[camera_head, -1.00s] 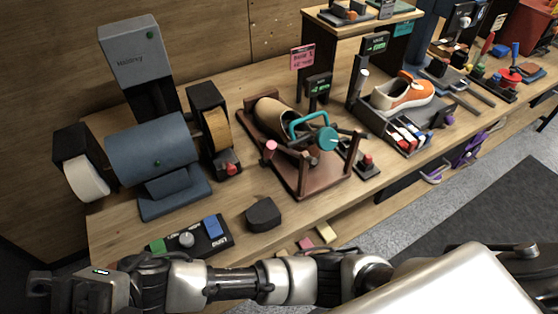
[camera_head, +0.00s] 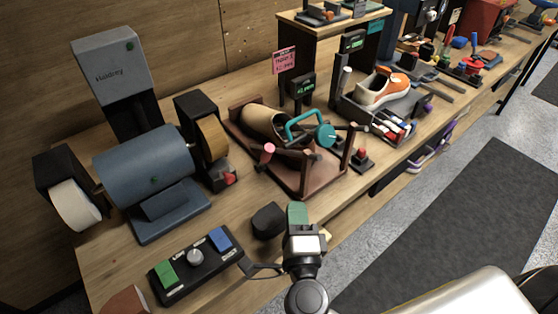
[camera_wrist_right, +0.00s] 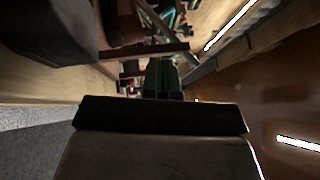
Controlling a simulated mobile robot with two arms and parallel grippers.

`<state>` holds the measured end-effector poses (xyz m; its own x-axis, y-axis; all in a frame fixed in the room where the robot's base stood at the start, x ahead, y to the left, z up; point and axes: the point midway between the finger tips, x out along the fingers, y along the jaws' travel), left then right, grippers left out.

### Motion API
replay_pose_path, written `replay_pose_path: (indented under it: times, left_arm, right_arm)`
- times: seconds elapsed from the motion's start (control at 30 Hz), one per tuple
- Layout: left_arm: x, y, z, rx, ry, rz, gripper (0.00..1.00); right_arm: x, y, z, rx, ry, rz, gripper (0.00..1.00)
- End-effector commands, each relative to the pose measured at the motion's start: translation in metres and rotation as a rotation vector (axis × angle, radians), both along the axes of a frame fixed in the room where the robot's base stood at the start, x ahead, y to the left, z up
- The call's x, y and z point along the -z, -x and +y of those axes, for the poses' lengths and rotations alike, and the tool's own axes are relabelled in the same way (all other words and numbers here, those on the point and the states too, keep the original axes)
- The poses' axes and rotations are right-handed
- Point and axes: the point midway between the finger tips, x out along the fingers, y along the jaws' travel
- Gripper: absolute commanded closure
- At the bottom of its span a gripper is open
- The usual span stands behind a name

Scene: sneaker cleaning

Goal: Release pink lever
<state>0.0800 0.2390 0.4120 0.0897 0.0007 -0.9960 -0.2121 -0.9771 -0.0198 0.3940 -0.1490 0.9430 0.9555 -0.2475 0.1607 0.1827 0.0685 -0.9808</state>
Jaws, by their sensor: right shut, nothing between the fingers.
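The pink lever knob (camera_head: 266,152) stands at the left front side of a brown wooden shoe fixture (camera_head: 308,184). A tan and dark shoe (camera_head: 262,122) lies in the fixture, with a teal handle and disc (camera_head: 325,134) over its right part. My right gripper (camera_head: 297,213) has green fingers and is in front of the fixture, apart from the pink knob. Its fingers are together and empty; they also show in the right wrist view (camera_wrist_right: 163,78). The pink knob cannot be made out clearly in the wrist view. My left gripper is out of view.
A blue-grey buffing machine (camera_head: 147,165) stands at left. A control box (camera_head: 190,264) with green and blue buttons lies at the bench front. A dark block (camera_head: 268,220) sits beside my right gripper. An orange and white sneaker (camera_head: 384,90) rests in a stand at right.

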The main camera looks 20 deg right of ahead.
Motion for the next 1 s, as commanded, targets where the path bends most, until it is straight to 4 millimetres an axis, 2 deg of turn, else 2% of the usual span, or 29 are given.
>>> replay_pose_path:
  times: [0.5,0.7,1.0]
  left_arm:
    - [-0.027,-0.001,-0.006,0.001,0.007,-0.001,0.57]
    - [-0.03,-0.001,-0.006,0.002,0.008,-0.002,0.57]
    - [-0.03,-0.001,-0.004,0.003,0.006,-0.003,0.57]
  right_arm:
    - [-0.02,-0.096,-0.02,0.0,0.001,-0.005,1.0]
    - [-0.024,-0.117,-0.006,0.0,0.0,-0.003,1.0]
    - [-0.024,-0.123,-0.001,0.0,0.002,-0.003,1.0]
